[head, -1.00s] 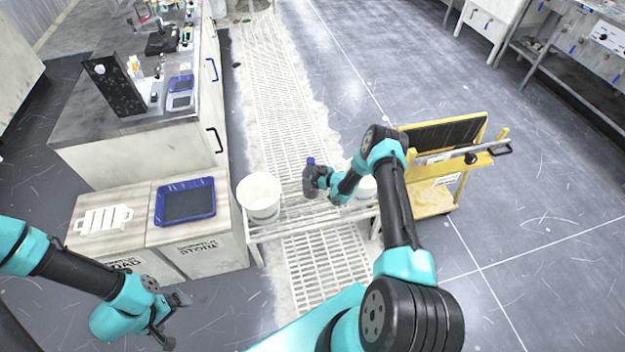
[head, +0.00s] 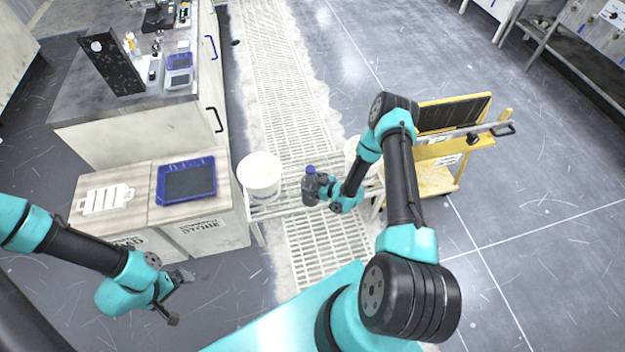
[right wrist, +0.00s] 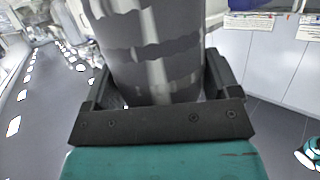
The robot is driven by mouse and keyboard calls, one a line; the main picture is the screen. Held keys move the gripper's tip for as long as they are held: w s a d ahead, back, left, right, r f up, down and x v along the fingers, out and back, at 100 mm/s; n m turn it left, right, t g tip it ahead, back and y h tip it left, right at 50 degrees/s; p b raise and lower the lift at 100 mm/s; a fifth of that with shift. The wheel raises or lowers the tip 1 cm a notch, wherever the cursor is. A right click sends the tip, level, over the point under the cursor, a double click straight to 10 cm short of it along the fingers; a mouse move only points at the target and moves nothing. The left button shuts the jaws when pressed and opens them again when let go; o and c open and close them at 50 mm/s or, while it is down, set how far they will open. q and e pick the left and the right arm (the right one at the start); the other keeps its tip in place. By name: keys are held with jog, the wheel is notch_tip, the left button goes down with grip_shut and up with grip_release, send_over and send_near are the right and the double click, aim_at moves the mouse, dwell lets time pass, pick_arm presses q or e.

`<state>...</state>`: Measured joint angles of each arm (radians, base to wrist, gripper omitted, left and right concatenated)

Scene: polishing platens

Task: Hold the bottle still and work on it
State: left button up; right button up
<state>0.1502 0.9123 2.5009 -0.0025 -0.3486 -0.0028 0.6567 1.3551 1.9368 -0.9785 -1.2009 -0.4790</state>
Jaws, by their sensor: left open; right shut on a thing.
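A dark grey bottle (head: 310,188) with a blue cap stands upright in the head view, over or on the white slatted bench; whether it touches the bench is unclear. My right gripper (head: 318,187) is shut on it from the right side. In the right wrist view the bottle (right wrist: 155,50) fills the space between the two black fingers, with pale, jagged bands around it. My left gripper (head: 180,298) is open and empty at the lower left, over the floor and far from the bottle.
A white bucket (head: 260,176) stands on the slatted bench (head: 285,208) left of the bottle, another (head: 356,150) behind my right arm. A blue tray (head: 186,180) and white rack (head: 105,200) lie on cabinets at left. A yellow cart (head: 440,180) stands at right.

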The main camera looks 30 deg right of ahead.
dwell(0.3)
jog(key=o, duration=0.6)
jog(key=c, duration=0.7)
jog(key=shift+w, duration=0.1)
